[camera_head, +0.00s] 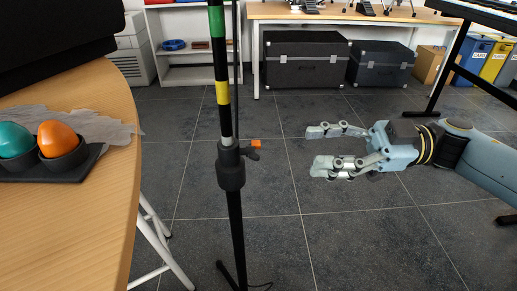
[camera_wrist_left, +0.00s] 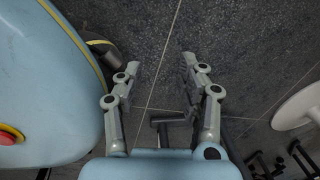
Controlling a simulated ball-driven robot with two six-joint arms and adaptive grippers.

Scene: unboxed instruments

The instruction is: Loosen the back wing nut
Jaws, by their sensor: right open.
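A dark stand pole (camera_head: 235,225) with green and yellow bands rises upright in the head view. Its black clutch collar (camera_head: 230,168) carries an orange-tipped part (camera_head: 256,143) and a black lever (camera_head: 251,154) on its right side. I cannot tell which is the back wing nut. My right gripper (camera_head: 314,150) is open and empty, to the right of the collar at about its height in the picture, fingers pointing left, apart from it. My left gripper (camera_wrist_left: 160,62) is open and empty in the left wrist view, over the dark floor. It is outside the head view.
A wooden table (camera_head: 105,205) at the left holds a black tray (camera_head: 80,172) with a teal egg shape (camera_head: 14,139) and an orange one (camera_head: 57,138). Black cases (camera_head: 303,72) stand under a bench behind. Tiled floor between pole and right gripper is clear. A white round thing (camera_wrist_left: 298,106) shows at right.

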